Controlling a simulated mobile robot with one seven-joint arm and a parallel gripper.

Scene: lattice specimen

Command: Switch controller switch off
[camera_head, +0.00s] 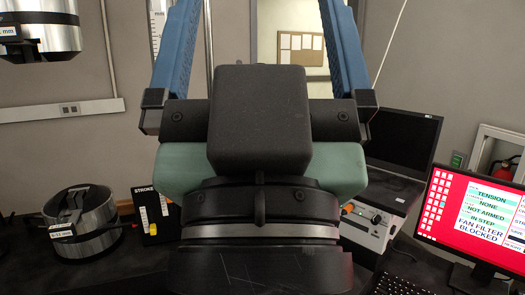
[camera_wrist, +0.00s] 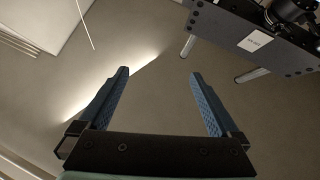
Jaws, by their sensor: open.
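A grey-white controller box (camera_head: 368,228) stands right of my arm in the head view, with a dark screen on top. Its front has a small orange-red part (camera_head: 376,219) and a few knobs. I cannot tell which part is the switch or how it is set. My arm hides the box's left side. My gripper (camera_head: 260,8) is raised in front of the head camera, its blue fingers wide apart and pointing up. In the wrist view my gripper (camera_wrist: 158,73) is open and empty, well away from the controller box.
A monitor (camera_head: 475,215) with a red screen reads "FAN FILTER BLOCKED"; a keyboard (camera_head: 400,285) lies before it. A round metal fixture (camera_head: 82,222) and a STROKE panel (camera_head: 152,215) are at left. Another cylinder (camera_head: 40,30) hangs above. The wrist view shows a dark beam (camera_wrist: 255,35) overhead.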

